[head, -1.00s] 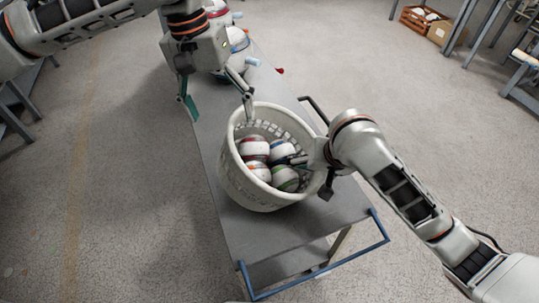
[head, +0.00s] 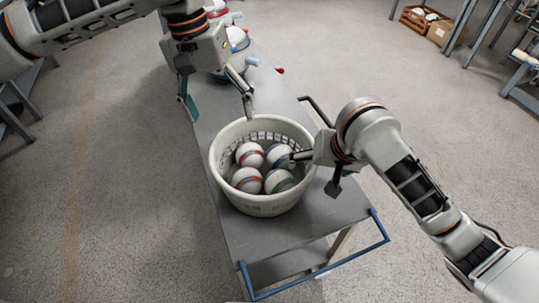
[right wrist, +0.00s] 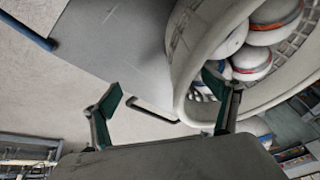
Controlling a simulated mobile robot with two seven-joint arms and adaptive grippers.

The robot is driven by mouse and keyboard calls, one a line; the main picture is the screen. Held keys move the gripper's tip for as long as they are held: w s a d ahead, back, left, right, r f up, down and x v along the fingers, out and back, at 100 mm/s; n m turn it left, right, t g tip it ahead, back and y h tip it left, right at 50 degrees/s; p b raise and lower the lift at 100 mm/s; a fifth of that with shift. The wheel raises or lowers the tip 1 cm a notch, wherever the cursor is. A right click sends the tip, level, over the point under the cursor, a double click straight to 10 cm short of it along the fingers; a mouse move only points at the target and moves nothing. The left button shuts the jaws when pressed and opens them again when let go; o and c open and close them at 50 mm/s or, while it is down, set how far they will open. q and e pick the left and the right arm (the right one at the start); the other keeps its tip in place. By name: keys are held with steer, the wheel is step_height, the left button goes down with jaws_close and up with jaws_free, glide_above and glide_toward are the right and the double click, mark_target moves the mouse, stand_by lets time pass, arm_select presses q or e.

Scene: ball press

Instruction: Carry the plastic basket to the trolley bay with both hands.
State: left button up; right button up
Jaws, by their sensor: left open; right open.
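The off-white plastic basket (head: 262,207) stands upright on the grey table top, with several white balls (head: 248,180) with coloured bands inside. My left gripper (head: 216,102) is open and empty at the basket's back left; one fingertip is close to the back rim, and I cannot tell whether it touches. My right gripper (head: 316,173) is open at the basket's right rim. One finger reaches inside over the rim and the other is outside. In the right wrist view the basket's rim (right wrist: 180,75) lies between the spread fingers (right wrist: 166,88). No trolley bay is identifiable.
The grey table (head: 290,232) has a blue rail (head: 325,268) at its front end. More balls and a red-tipped lever stand at its back.

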steer(key=v, duration=0.7)
steer(key=shift+r, duration=0.35)
steer(key=shift+s, duration=0.15)
